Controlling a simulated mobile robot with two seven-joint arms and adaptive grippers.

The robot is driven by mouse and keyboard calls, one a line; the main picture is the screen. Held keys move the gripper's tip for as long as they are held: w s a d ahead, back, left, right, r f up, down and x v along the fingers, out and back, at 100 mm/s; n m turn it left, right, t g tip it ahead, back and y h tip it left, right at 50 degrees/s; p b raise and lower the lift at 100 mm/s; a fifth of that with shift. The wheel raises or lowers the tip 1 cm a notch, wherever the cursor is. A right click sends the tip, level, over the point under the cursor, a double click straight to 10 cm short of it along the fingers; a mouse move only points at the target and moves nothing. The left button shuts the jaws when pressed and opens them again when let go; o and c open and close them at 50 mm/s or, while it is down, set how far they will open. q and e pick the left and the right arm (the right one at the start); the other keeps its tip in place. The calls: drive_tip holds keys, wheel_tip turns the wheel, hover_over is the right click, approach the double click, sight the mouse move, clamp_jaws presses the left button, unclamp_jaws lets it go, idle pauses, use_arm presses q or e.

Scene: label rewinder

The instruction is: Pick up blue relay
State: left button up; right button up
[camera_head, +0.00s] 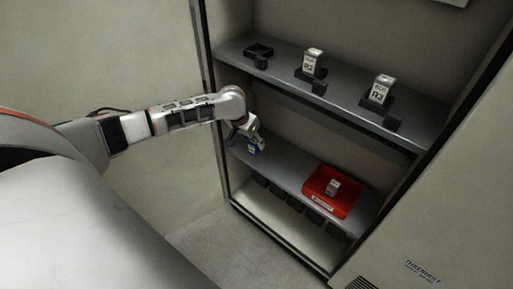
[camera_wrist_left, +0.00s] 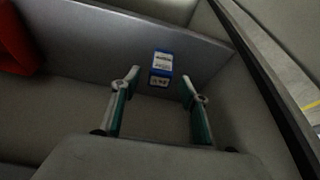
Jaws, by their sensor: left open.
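The blue relay (camera_head: 254,149) stands on the middle shelf near its left end, partly hidden by my left gripper (camera_head: 246,137) in the head view. In the left wrist view the blue relay (camera_wrist_left: 161,68) shows a white label with dark print on a blue body. My left gripper (camera_wrist_left: 160,77) is open, with one finger to each side of the relay in that picture. The relay appears slightly beyond the fingertips, and I cannot tell whether either finger touches it. My right gripper is not in view.
A red tray (camera_head: 318,198) with a pale relay (camera_head: 333,187) in it sits right on the same shelf (camera_head: 285,171). The upper shelf (camera_head: 345,88) carries an empty black holder (camera_head: 258,52) and relays R2 (camera_head: 312,63) and R3 (camera_head: 380,90). The cabinet's left post (camera_head: 203,50) is close to my arm.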

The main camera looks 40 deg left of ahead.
sight(253, 143)
use_arm(q)
wheel_tip(253, 143, down, 3)
drive_tip(key=shift+w+r+b, duration=0.15)
drive_tip(key=shift+b, duration=0.15)
drive_tip(key=shift+w+f, duration=0.2)
drive_tip(key=shift+w+r, duration=0.15)
drive_tip(key=shift+r, duration=0.2)
drive_tip(key=c, duration=1.2)
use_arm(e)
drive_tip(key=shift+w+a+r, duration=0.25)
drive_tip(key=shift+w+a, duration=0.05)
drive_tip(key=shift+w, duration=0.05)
